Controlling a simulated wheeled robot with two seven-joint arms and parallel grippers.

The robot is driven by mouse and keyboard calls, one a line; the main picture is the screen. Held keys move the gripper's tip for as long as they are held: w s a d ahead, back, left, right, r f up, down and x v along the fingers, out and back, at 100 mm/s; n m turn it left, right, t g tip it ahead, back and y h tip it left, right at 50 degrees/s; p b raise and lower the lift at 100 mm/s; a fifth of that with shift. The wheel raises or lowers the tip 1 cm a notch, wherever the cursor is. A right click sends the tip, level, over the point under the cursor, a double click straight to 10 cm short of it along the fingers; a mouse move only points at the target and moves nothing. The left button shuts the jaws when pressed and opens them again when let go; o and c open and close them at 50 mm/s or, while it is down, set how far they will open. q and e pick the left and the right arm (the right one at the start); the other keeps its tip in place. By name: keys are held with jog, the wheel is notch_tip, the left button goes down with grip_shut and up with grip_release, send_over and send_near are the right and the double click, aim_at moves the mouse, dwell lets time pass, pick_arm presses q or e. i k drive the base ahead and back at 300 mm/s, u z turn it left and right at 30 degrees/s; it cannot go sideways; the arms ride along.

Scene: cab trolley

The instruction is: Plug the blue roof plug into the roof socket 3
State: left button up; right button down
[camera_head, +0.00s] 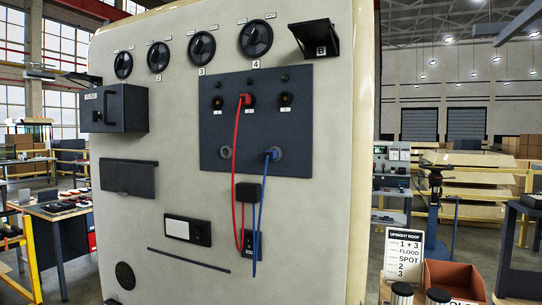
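The blue roof plug (272,154) sits at the round lower right holder of the dark panel (250,130). Its blue cable (260,210) hangs down. A red plug (245,99) is in the middle socket of the panel's top row, and its red cable (236,150) hangs down. The top right socket (286,99) and the top left socket (217,102) have no plug in them. The white labels under the sockets are too small to read, so I cannot tell which is socket 3. The lower left round holder (225,152) is empty. Neither gripper is in view.
Several round dials (256,39) line the top of the cream cab wall (330,220). A black box (114,107) juts out at left and a black hood (315,38) at upper right. A sign (404,255) and an orange bin (454,279) stand at lower right.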

aim_at(273, 154)
jog(key=u, duration=0.4)
jog(key=i, duration=1.45)
jog(key=u, duration=0.05)
